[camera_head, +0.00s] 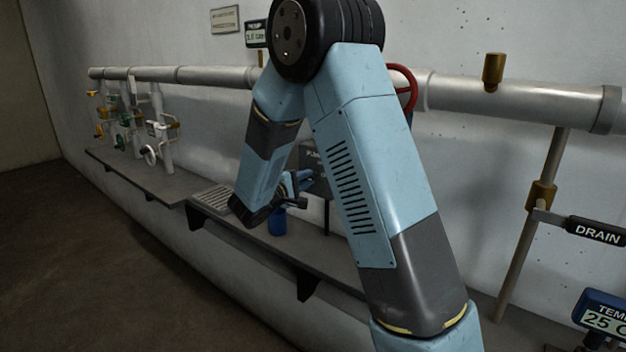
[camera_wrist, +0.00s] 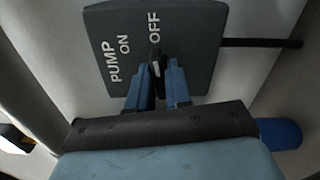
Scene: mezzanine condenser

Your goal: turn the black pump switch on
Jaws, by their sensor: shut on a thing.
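The pump switch panel (camera_wrist: 190,45) is a dark grey plate with the white words PUMP, ON and OFF, seen turned sideways in the wrist view. The black switch (camera_wrist: 156,62) is a small lever with a pale mark, in line with the word OFF. My gripper (camera_wrist: 157,75) has its blue fingers on either side of the lever and is shut on it. In the head view the panel (camera_head: 316,172) is a dark box on the wall, partly hidden by my arm. My gripper (camera_head: 298,186) is in front of it; the lever cannot be made out there.
A blue cylindrical object (camera_head: 277,222) stands on the shelf below my gripper; it also shows in the wrist view (camera_wrist: 281,133). A grated tray (camera_head: 212,198) lies left of it. A thick pipe (camera_head: 215,76) and a red wheel (camera_head: 404,88) are above. Valves (camera_head: 130,125) stand far left.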

